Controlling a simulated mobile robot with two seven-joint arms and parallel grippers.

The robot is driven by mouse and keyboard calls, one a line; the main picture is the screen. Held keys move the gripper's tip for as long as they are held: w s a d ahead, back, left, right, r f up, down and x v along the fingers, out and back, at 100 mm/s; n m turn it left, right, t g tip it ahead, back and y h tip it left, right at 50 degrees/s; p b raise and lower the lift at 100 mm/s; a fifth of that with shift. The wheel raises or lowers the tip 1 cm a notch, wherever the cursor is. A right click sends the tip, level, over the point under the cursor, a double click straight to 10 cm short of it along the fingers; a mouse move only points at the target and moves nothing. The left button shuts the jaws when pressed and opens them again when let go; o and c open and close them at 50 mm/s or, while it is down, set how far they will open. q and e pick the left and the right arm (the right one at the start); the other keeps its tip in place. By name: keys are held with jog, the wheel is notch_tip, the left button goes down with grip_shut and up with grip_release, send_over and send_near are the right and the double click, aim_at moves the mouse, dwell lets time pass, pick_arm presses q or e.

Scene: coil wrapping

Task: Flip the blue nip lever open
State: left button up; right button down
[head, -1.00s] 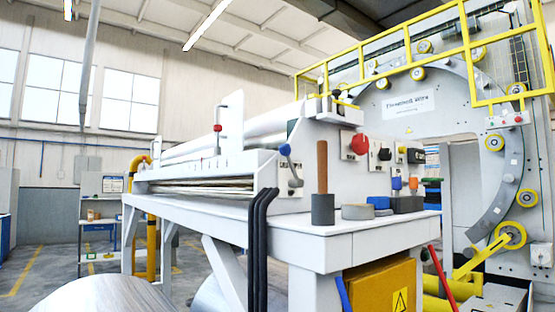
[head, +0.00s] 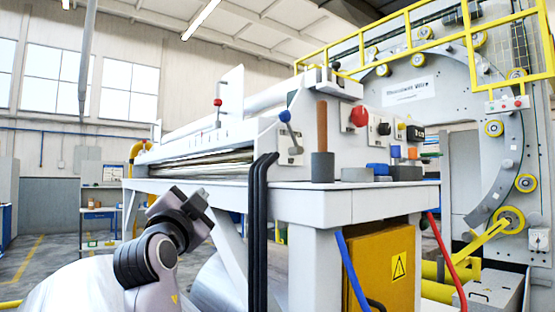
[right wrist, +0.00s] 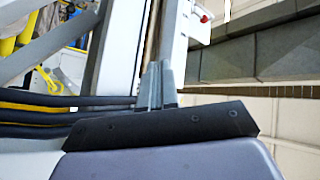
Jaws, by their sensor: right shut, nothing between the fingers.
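The blue nip lever (head: 288,127) is a short lever with a blue ball on top. It stands tilted up on a plate at the near end of the white machine's roller bed in the head view. My right gripper (head: 198,202) is shut and empty, left of the lever and lower, in front of the table's edge, apart from the lever. Its closed fingers also show in the right wrist view (right wrist: 156,85). I cannot make out the blue lever in the right wrist view. My left gripper is not in view.
A similar lever with a red ball (head: 217,103) stands farther left. Black hoses (head: 260,225) hang over the table's front edge, below the blue lever. A grey cylinder (head: 322,167) with a brown rod stands on the tabletop (head: 370,187). A large coil (head: 75,280) lies at lower left.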

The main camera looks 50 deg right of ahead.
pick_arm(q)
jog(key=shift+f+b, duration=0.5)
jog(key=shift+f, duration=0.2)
pick_arm(e)
jog(key=s+d+r+m+g+h, duration=0.2)
jog(key=s+r+m+g+h, duration=0.1)
jog(key=s+r+m+g, duration=0.4)
jog(key=s+r+m, duration=0.3)
jog(key=s+r, duration=0.1)
jog(key=r, duration=0.1)
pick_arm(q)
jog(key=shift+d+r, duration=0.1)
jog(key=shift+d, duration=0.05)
pick_arm(e)
jog(key=shift+r, duration=0.1)
